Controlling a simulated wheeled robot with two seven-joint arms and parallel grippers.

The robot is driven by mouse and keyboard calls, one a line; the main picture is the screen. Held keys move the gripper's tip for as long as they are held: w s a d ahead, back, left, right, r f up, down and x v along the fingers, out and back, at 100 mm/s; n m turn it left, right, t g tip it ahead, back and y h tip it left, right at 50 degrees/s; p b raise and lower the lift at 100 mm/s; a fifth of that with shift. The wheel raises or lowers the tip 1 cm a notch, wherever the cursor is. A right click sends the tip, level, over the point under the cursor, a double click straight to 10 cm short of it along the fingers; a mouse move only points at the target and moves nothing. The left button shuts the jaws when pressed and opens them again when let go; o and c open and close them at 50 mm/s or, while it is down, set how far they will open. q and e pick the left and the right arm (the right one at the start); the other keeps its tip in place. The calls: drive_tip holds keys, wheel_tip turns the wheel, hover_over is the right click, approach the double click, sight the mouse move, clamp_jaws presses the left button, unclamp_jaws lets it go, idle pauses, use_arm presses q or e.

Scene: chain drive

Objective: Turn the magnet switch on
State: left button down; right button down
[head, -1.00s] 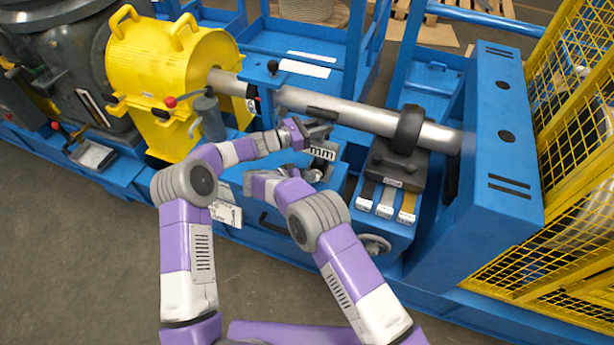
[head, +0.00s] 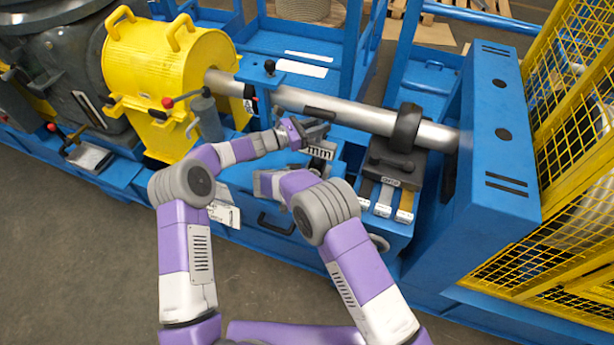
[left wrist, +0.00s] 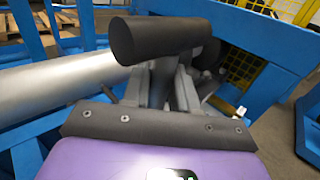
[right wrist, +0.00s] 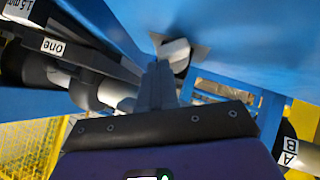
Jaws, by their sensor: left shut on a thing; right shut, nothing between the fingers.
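My left gripper (head: 316,130) is shut on a dark cylindrical piece, just in front of the steel shaft. In the left wrist view this dark cylinder (left wrist: 160,38) lies across the fingertips. My right gripper (head: 266,184) is by the front of the blue frame, its tips hard to make out in the head view. In the right wrist view its fingers (right wrist: 158,84) are shut and empty, pointing at a small light grey block (right wrist: 178,55) against a blue surface. I cannot tell whether that block is the magnet switch, and no other part shows clearly as it.
The steel shaft (head: 345,114) runs to a blue upright plate (head: 487,150) and carries a black ring (head: 406,127). Labelled strips (head: 384,198) lie below. A yellow cover (head: 168,65) stands left and a yellow mesh guard (head: 570,150) right. The front floor is clear.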

drive_tip(key=shift+s+d+f+m+y, duration=0.1)
drive_tip(key=shift+s+d+m+y, duration=0.1)
drive_tip(key=shift+d+m+y, duration=0.5)
drive_tip(key=shift+s+d+f, duration=0.15)
drive_tip(key=shift+d+f, duration=0.05)
drive_tip(key=shift+d, duration=0.15)
idle(0.4)
drive_tip(key=shift+a, duration=0.1)
idle(0.4)
use_arm(q)
drive_tip(key=shift+s+d+r, duration=0.1)
drive_tip(key=shift+s+r, duration=0.05)
use_arm(e)
drive_tip(key=shift+a+f, duration=0.2)
drive_tip(key=shift+a, duration=0.45)
drive_tip(key=shift+a+r+y, duration=0.1)
drive_tip(key=shift+a+y, duration=0.15)
drive_tip(key=shift+y, duration=0.05)
drive_tip(key=s+r, duration=0.6)
drive_tip(key=r, duration=0.1)
drive_tip(key=shift+s+a, duration=0.25)
drive_tip(key=shift+a, duration=0.2)
drive_tip(key=shift+r, duration=0.1)
